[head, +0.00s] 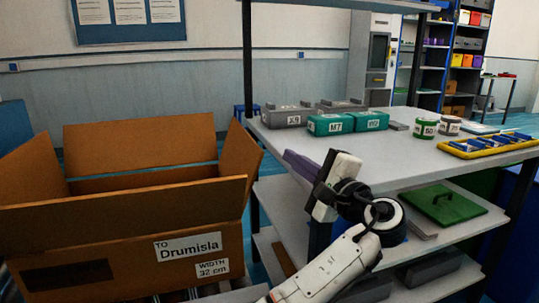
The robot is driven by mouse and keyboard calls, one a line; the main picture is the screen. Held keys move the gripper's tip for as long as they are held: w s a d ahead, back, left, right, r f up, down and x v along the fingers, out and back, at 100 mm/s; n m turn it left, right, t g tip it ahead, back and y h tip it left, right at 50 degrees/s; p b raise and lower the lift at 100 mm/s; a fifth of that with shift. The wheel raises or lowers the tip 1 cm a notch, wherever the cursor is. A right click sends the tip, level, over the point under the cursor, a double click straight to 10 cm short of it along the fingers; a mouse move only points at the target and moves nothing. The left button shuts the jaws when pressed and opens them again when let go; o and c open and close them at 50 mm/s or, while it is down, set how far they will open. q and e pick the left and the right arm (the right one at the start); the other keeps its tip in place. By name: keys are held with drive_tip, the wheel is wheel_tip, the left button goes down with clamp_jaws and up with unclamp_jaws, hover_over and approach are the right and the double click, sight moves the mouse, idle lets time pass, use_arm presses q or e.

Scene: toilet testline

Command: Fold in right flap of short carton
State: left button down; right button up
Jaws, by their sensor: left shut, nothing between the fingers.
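The short brown carton (120,262) stands at the left of the head view. Its right flap (243,150) stands up and leans a little outward. The back flap (140,146) and left flap (32,170) also stand up, and the front flap (120,206) is raised along the near edge. My left gripper (322,190) is to the right of the carton, apart from the right flap, in front of the shelf table. My right gripper is out of view.
The shelf table (400,160) fills the right, holding grey boxes (287,117), teal boxes (332,125), round tins (425,127) and a yellow tray (490,146). A table post (247,60) rises close behind the right flap. A green lid (443,204) lies on the lower shelf.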

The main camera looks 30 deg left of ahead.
sight(236, 159)
use_arm(q)
drive_tip(key=w+a+r+b, duration=0.1)
drive_tip(key=a+r+b, duration=0.1)
drive_tip(key=a, duration=0.9)
drive_tip(key=shift+w+r+b, duration=0.15)
drive_tip(key=shift+w+b, duration=0.1)
drive_tip(key=shift+b, duration=0.4)
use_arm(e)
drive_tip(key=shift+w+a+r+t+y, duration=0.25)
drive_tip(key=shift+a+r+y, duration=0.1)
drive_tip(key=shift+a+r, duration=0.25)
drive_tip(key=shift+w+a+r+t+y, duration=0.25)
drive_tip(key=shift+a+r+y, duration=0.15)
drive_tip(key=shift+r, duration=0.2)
